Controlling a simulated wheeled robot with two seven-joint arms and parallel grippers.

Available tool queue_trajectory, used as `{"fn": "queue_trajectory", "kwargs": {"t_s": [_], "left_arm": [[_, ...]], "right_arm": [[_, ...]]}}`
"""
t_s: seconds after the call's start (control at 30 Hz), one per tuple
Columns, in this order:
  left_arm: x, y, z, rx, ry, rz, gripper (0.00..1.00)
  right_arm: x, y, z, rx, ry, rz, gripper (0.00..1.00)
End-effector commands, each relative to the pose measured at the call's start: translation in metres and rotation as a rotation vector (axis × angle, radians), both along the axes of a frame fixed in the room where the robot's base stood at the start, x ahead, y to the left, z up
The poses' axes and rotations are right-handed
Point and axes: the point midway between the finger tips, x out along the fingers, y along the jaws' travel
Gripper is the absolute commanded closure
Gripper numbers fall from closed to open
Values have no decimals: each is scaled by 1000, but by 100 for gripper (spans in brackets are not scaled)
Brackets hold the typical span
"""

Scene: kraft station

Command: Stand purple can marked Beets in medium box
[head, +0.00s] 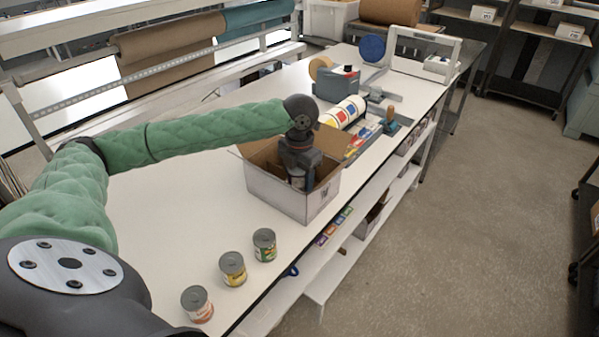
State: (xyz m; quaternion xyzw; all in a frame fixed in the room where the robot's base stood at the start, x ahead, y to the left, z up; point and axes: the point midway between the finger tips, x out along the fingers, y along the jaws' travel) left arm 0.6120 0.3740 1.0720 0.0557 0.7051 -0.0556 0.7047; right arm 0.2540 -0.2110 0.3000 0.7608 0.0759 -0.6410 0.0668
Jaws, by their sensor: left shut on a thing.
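An open cardboard box (273,194) with white outer walls and raised brown flaps stands on the white table. My left gripper (297,180) points down into the box, with its fingers below the level of the rim. It is shut on a can, mostly hidden by the fingers and the box wall; its label cannot be read and a purple colour is not clear. Whether the can touches the box floor is hidden. No purple can shows elsewhere on the table. My right gripper is not in view.
Three cans stand near the table's front edge: one orange-labelled (197,304), one yellow (233,269), one green (264,245). Behind the box are a roll with coloured squares (344,112) and a grey tape dispenser (336,84). The table left of the box is clear.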

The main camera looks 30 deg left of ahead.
Motion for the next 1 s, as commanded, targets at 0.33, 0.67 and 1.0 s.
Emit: {"fn": "queue_trajectory", "kwargs": {"t_s": [0.33,0.67,1.0], "left_arm": [[0,0,-23,0,0,0,76],[0,0,-38,0,1,1,76],[0,0,-40,0,0,0,76]], "right_arm": [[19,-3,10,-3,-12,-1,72],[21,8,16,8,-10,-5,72],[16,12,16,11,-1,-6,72]]}}
